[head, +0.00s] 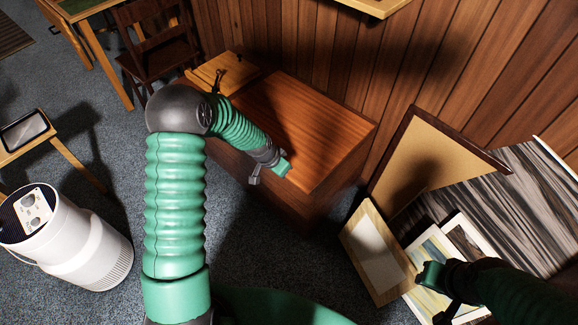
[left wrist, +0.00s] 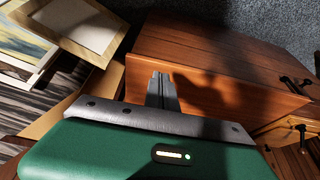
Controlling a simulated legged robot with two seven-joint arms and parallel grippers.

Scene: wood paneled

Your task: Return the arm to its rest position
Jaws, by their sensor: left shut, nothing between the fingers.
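My left arm reaches up and bends over the front of a reddish wooden cabinet (head: 310,125). My left gripper (head: 255,179) is at the cabinet's near edge in the head view. In the left wrist view its two grey fingers (left wrist: 161,90) are together and empty, with the cabinet (left wrist: 220,65) behind them. Whether they touch it cannot be told. My right gripper (head: 441,314) is at the lower right, over the leaning pictures; its finger opening is unclear.
Framed pictures (head: 372,250) and a cork board (head: 425,150) lean at the right by the panelled wall. A white cylindrical appliance (head: 95,245) stands on the carpet at left. A lighter wooden piece (head: 205,72) and a chair (head: 155,40) are behind.

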